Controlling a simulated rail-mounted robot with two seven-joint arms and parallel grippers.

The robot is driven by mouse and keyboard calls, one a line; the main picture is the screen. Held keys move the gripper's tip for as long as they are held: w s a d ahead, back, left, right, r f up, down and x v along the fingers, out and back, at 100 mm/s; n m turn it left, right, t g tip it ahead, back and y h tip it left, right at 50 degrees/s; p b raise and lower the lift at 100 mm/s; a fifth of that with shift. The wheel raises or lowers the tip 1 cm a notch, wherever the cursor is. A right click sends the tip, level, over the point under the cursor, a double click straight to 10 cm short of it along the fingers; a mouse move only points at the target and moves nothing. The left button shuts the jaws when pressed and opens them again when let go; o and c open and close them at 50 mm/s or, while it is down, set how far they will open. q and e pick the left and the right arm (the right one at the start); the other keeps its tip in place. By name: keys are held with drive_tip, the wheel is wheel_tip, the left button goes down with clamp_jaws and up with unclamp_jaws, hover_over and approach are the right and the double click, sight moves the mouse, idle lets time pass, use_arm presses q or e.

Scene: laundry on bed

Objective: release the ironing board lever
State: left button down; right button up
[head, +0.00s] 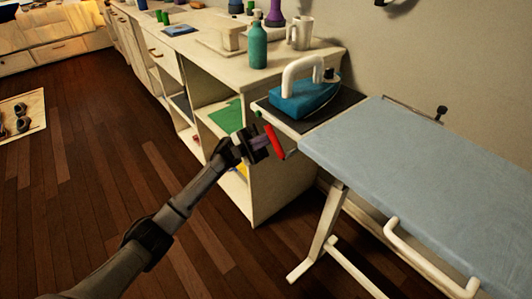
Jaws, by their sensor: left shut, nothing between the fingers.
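The ironing board (400,165) stands at the right with a light blue cover and white legs. A red lever (274,141) hangs below the board's left end, under the dark iron rest (312,116). My left gripper (262,146) is shut and empty, with its fingertips right beside the red lever; whether they touch it I cannot tell. My right gripper is not in view.
A blue iron with a white handle (303,93) sits on the iron rest. A white shelf unit (215,55) with a teal bottle (257,46) and a white mug (302,33) stands behind. A white bar (425,262) sticks out from the board's front side. The wooden floor at left is mostly clear.

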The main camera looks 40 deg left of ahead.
use_arm(q)
drive_tip(key=r+y+p, duration=0.1)
drive_tip(key=y, duration=0.1)
drive_tip(key=r+m+g+y+p, duration=0.1)
drive_tip(key=y+p, duration=0.1)
drive_tip(key=shift+s+d+r+m, duration=0.1)
drive_tip(key=shift+d+r+m, duration=0.05)
drive_tip(key=shift+d+m, duration=0.2)
drive_tip(key=shift+d+r+y, duration=0.1)
drive_tip(key=shift+d+y, duration=0.05)
drive_tip(key=shift+y, duration=0.15)
drive_tip(key=shift+p, duration=0.3)
drive_tip(key=p+v, duration=0.1)
drive_tip(key=v, duration=0.6)
drive_tip(key=shift+a, duration=0.25)
drive_tip(key=shift+d, duration=0.1)
idle(0.3)
